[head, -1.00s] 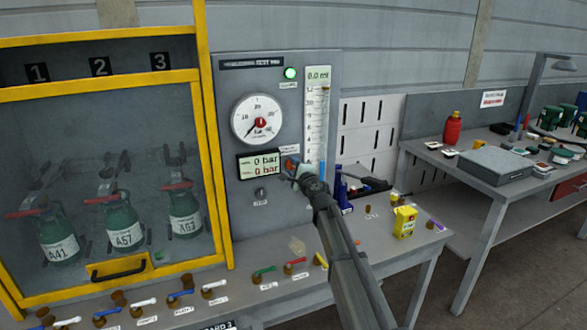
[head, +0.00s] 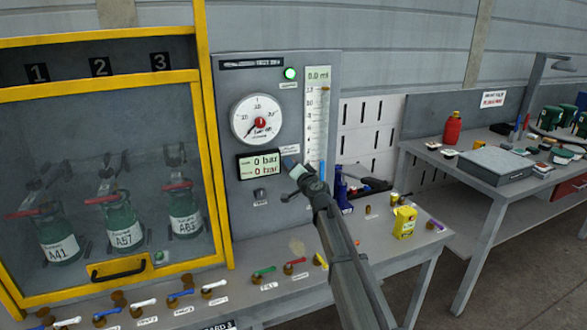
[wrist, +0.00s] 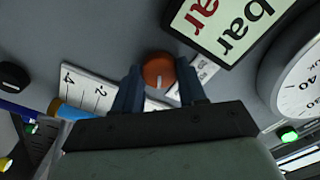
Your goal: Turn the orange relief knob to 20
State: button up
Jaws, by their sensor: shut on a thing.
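The orange knob (wrist: 158,68) sits on the grey test panel, with a pale pointer mark on its face in the wrist view. My gripper (wrist: 160,82) is shut on it, one dark finger on each side. In the head view my gripper (head: 290,165) reaches the panel just right of the display and hides the knob. The display (head: 261,165) reads 0 bar on both lines. The round dial gauge (head: 257,119) is above it, its needle toward the lower left. The scale around the knob is too hidden to read.
A graduated tube (head: 317,115) stands close right of my gripper, and a small switch (head: 261,194) is below the display. A yellow-framed cabinet (head: 100,85) with green cylinders is at left.

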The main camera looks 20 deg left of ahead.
jog(key=n, duration=1.2)
jog(key=shift+n, duration=0.3)
dwell(0.4)
jog(key=o, duration=0.8)
jog(key=shift+s, duration=0.1)
jog(key=v, duration=1.3)
jog(key=shift+s+d, duration=0.25)
jog(key=shift+d, duration=0.05)
